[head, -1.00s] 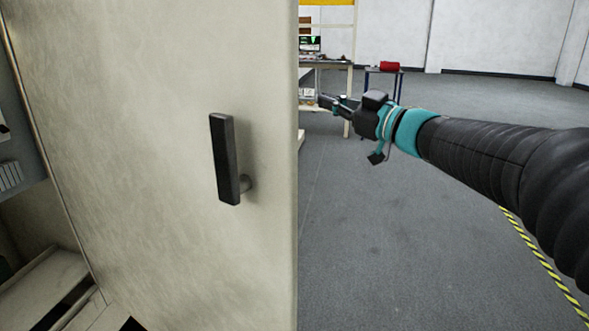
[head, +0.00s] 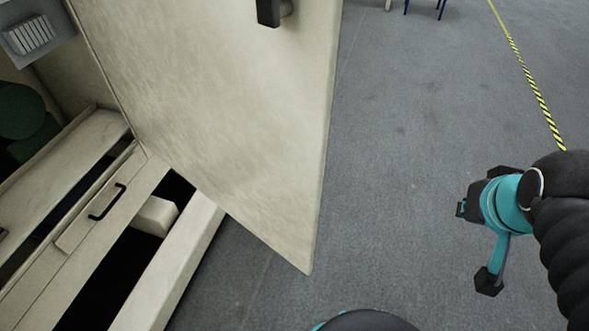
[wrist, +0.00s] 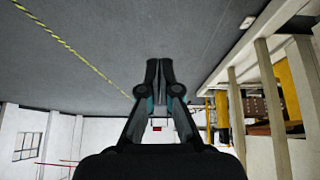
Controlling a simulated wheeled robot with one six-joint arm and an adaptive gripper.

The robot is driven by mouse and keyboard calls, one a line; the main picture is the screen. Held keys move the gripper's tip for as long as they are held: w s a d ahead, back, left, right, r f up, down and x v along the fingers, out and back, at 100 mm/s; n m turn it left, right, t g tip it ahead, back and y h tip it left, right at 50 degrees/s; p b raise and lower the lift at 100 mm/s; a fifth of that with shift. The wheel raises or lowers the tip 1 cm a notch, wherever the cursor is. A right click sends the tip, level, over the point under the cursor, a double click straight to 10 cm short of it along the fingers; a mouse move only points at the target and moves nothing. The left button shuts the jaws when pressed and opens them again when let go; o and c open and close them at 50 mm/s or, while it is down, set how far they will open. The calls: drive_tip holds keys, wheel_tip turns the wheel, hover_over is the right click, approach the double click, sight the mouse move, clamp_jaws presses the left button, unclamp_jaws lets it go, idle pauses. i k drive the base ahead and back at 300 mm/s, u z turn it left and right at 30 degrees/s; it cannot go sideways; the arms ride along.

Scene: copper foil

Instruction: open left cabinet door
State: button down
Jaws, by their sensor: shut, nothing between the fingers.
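The cream cabinet door (head: 220,110) stands swung open in the head view, with the cabinet's inside visible to its left. Its dark bar handle (head: 268,12) is cut off by the top edge of the picture. My gripper (head: 461,208) is at the right, clear of the door and over the grey floor, touching nothing that I can see. In the wrist view my gripper (wrist: 160,66) shows its two fingers together and empty. Neither door nor handle can be made out in the wrist view.
A pulled-out drawer (head: 185,255) with a light block (head: 156,215) inside lies low at the left. A black drawer handle (head: 107,202) is beside it. Open grey floor (head: 420,100) with a yellow-black stripe (head: 530,80) spreads right of the door.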

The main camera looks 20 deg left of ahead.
sight(238, 107)
drive_tip(key=u, duration=0.8)
drive_tip(key=k, duration=0.95)
drive_tip(key=z, duration=0.65)
